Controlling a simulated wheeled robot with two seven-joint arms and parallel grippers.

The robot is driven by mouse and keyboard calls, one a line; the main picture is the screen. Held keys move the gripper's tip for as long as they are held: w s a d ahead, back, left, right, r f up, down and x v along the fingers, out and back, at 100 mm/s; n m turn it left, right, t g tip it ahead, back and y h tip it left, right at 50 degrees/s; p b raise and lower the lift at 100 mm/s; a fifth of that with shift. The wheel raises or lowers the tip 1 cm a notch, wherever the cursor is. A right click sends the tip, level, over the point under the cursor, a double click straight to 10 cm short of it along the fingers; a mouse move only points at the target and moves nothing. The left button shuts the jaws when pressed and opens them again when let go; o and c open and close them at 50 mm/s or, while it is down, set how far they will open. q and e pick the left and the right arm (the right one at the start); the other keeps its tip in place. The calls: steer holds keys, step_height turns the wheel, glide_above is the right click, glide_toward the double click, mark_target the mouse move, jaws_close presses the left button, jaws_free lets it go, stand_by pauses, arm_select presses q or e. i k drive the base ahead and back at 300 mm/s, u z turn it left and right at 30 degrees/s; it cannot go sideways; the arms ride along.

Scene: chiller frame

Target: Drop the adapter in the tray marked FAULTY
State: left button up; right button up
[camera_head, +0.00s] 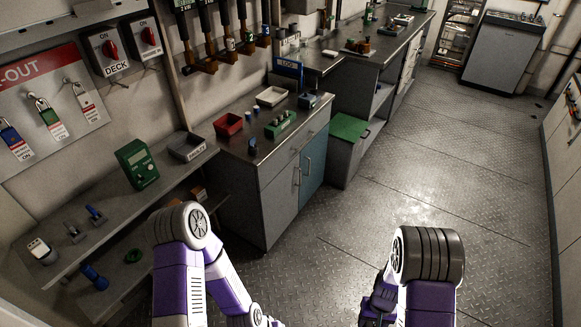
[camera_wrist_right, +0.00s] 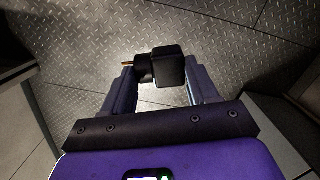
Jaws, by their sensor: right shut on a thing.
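A black adapter (camera_wrist_right: 170,70) with a small brass-coloured tip sits between the fingers of my right gripper (camera_wrist_right: 158,70) in the right wrist view. The gripper is shut on it, and bare floor shows beyond. A grey tray (camera_head: 190,148) with a white label stands on the left shelf in the head view. Its label is too small to read, so I cannot tell whether it says FAULTY. My right arm is at the lower right in the head view, over the floor and well away from the tray. My left gripper is not in view.
A green meter (camera_head: 137,163) stands beside the grey tray. A red bin (camera_head: 229,124), a white tray (camera_head: 271,96) and a green block (camera_head: 280,124) stand on the metal counter (camera_head: 240,148). The floor (camera_head: 400,170) to the right is clear.

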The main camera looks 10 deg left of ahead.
mark_target(189, 150)
steer(key=u, duration=0.35)
steer(key=i, duration=1.35)
steer(key=u, duration=0.9)
